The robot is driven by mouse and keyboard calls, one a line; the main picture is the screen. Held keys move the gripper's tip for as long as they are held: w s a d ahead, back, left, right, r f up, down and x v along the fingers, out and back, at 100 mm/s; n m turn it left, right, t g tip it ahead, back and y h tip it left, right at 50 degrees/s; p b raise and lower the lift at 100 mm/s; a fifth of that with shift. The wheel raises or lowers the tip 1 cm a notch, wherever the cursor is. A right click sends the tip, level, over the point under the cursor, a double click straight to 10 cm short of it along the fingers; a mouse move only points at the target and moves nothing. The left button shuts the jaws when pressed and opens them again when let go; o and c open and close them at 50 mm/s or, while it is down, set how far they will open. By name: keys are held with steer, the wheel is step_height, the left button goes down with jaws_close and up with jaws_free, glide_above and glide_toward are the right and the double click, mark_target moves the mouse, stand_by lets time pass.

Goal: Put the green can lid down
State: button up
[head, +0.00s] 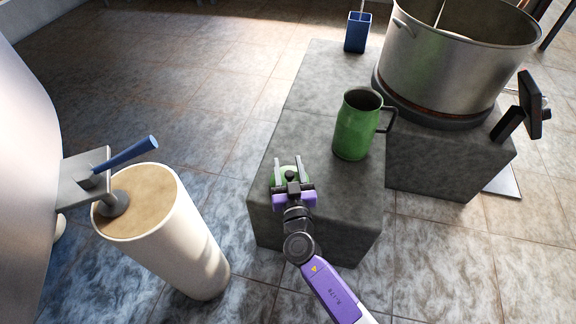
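The green can lid (286,170) with a dark knob lies at the front left of the low grey stone block, partly hidden by my gripper. My gripper (291,165) is right over the lid, its two fingers spread apart with the knob between them and a gap on either side. The lid looks to rest on the block, though its underside is hidden. The green can (352,129) stands upright and open-topped on the same block, behind and to the right of my gripper, its dark handle to the right.
The grey block (330,190) has bare room around the can. A large steel pot (450,65) stands on a burner at the back right, with a dark screen (531,104) beside it. A blue holder (357,32) is at the back. A white cylinder (180,245) stands under a blue-handled tap (125,154) at left.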

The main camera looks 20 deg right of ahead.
steer(key=shift+r, duration=0.1)
steer(key=shift+r+p, duration=0.2)
steer(key=shift+p, duration=0.2)
steer(key=v, duration=1.2)
steer(key=shift+f, duration=0.2)
